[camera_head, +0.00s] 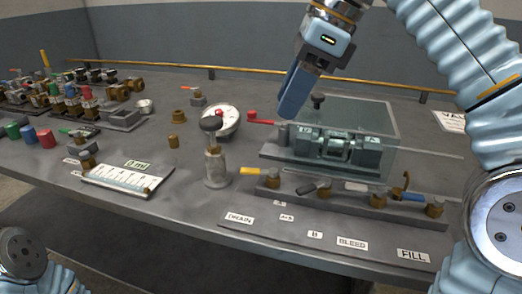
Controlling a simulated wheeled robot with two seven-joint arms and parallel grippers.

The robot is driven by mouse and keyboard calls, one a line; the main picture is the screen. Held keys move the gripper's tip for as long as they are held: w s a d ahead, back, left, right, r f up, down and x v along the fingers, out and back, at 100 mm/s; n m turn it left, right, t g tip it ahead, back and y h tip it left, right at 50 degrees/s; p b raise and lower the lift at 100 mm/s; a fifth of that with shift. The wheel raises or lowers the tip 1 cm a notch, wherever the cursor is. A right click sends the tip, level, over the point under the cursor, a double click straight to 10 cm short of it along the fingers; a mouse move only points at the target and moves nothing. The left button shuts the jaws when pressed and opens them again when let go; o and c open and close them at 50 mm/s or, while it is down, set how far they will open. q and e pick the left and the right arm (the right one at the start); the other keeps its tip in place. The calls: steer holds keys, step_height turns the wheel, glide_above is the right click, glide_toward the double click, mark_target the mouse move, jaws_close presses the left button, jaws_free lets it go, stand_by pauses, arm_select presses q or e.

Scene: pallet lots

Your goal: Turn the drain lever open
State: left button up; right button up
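A valve with a yellow handle (250,171) stands at the left end of the manifold strip, nearest the DRAIN label (239,218); the handle points left. I take it as the drain lever. My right gripper (293,98) hangs from the top, above the table and behind the valve row in the picture, apart from the yellow handle. Its blue fingers overlap into one slab, so their gap is hidden. It holds nothing that I can see. My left gripper is out of view; only part of my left arm shows at the lower left.
Valves with a black handle (310,187) and a blue handle (407,196) share the strip. A clear cover (350,115) stands behind them. Several fittings crowd the far left.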

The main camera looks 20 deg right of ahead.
mark_target(253, 169)
steer(key=b+x, duration=0.3)
steer(key=x, duration=0.9)
steer(key=shift+a+f+b, duration=0.1)
steer(key=shift+f+b, duration=0.15)
steer(key=shift+b, duration=0.1)
steer(key=shift+c, duration=0.3)
jaws_close()
